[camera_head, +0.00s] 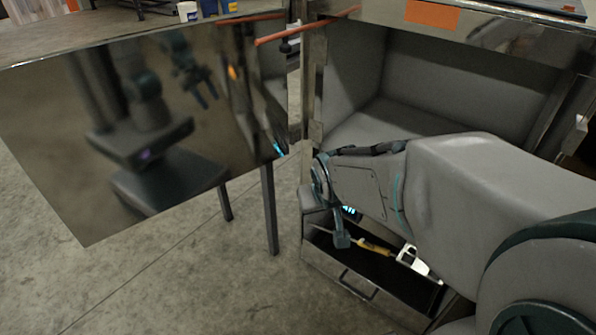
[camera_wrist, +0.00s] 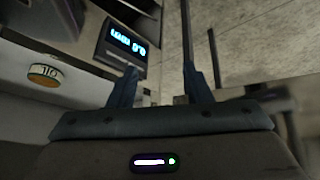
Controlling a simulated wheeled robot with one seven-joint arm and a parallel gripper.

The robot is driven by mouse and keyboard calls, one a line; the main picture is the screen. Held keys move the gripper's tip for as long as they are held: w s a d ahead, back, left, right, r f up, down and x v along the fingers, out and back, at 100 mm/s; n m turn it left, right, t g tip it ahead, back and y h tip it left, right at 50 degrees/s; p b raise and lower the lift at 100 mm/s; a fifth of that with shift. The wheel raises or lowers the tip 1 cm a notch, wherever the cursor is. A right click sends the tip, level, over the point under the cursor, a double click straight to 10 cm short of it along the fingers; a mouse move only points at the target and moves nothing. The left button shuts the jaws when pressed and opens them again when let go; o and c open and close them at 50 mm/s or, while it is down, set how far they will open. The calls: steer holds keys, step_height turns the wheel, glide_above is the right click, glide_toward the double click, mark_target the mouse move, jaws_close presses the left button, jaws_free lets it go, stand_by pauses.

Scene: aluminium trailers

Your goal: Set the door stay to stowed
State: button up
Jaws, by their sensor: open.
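The door stay (camera_head: 305,26) looks to be the orange-red rod at the top of the compartment's door side, slanting from the top frame out toward the open door. The mirror-like metal door (camera_head: 140,130) stands swung open on the left and reflects the stay and my body. My gripper (camera_head: 342,236) is low, below and away from the stay, over an open drawer and partly hidden by my arm. In the wrist view my gripper (camera_wrist: 163,72) has its two dark fingers apart with nothing between them. The stay cannot be made out there.
The open drawer (camera_head: 345,283) holds a yellow-handled tool (camera_head: 374,247) and a white object (camera_head: 417,262). The grey compartment (camera_head: 455,85) above is empty where visible. Dark legs (camera_head: 269,210) stand under the door. The wrist view shows a lit display (camera_wrist: 127,43) and a round label (camera_wrist: 45,75).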

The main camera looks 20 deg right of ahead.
steer(key=shift+s+a+f, duration=0.25)
steer(key=shift+s+f, duration=0.3)
steer(key=shift+s, duration=0.15)
